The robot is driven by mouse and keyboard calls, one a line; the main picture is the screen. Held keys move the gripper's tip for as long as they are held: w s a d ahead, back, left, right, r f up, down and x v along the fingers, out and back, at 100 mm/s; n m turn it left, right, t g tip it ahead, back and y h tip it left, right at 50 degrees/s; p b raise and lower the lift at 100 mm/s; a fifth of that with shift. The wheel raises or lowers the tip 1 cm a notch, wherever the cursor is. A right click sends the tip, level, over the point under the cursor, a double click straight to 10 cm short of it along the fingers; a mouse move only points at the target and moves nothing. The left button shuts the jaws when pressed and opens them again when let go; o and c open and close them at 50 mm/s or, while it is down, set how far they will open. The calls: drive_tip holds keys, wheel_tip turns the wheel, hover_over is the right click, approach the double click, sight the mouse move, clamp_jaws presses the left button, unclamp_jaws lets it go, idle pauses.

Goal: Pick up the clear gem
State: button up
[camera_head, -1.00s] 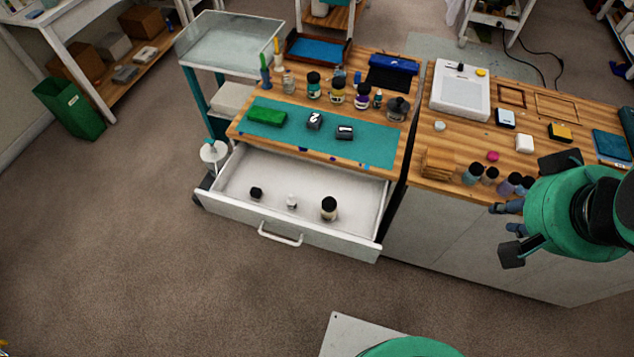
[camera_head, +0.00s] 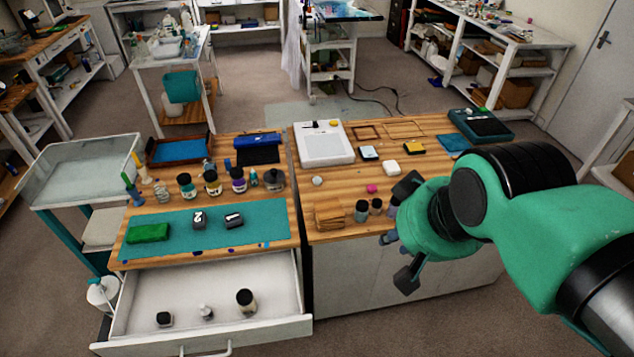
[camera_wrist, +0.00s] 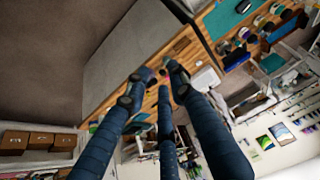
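A small pale round piece (camera_head: 317,181) lies on the wooden counter, left of a pink block; it may be the clear gem, but its clearness cannot be made out at this size. My gripper (camera_head: 392,237) shows at the counter's front edge, right of and nearer than that piece, overlapping the small bottles in the picture. Its fingers are spread and nothing shows between them. In the wrist view, my gripper's fingers (camera_wrist: 160,82) point toward the wooden counter; no gem can be told there.
An open drawer (camera_head: 140,317) juts out at left.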

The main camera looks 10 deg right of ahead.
drive_tip(key=o, duration=0.7)
drive_tip(key=w+r+n+g+p, duration=0.15)
drive_tip(key=w+r+p, duration=0.35)
drive_tip(key=w, duration=1.1)
drive_tip(key=w+a+f+n+g+p, duration=0.1)
drive_tip(key=w+f+n+p, duration=0.15)
drive_tip(key=w, duration=1.45)
drive_tip(key=w+a+f+n+g+p, duration=0.1)
drive_tip(key=w+f+n+p, duration=0.1)
drive_tip(key=w+f, duration=0.45)
drive_tip(key=w+a+f+n+g+p, duration=0.1)
drive_tip(key=w+f, duration=0.3)
drive_tip(key=w, duration=0.5)
drive_tip(key=w+f+n+p, duration=0.1)
drive_tip(key=w+f, duration=0.2)
drive_tip(key=f, duration=0.2)
drive_tip(key=w+f+p, duration=0.1)
drive_tip(key=w+f, duration=0.2)
drive_tip(key=f, duration=0.3)
drive_tip(key=w+f+n+g+p, duration=0.1)
drive_tip(key=w+f, duration=0.2)
drive_tip(key=f, duration=0.2)
drive_tip(key=shift+w+a+f+n, duration=0.2)
drive_tip(key=shift+a+n, duration=0.1)
drive_tip(key=shift+a, duration=0.1)
